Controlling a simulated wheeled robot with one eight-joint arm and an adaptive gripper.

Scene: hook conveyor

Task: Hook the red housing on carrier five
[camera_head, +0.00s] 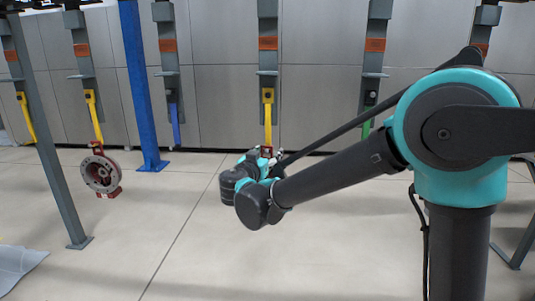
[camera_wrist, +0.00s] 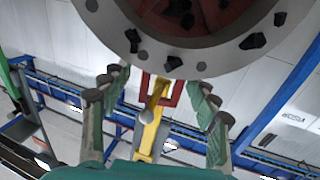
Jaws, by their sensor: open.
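A red housing with a grey bolted flange (camera_wrist: 200,62) fills the top of the wrist view. Its red square loop (camera_wrist: 175,98) is at a yellow hook (camera_wrist: 150,135), which appears to pass through it. My gripper (camera_wrist: 155,100) is open, with its fingers apart on either side of the loop and hook. In the head view my gripper (camera_head: 264,166) is at the lower end of the middle carrier's yellow hook (camera_head: 268,122); my arm hides most of this housing. Another red housing (camera_head: 101,173) hangs from a yellow hook (camera_head: 94,115) at the left. Carrier numbers are unreadable.
Carriers with a blue hook (camera_head: 175,125) and a green hook (camera_head: 367,128) hang either side of the middle one. A blue post (camera_head: 142,85) and a grey post (camera_head: 50,140) stand at the left. The floor between is clear.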

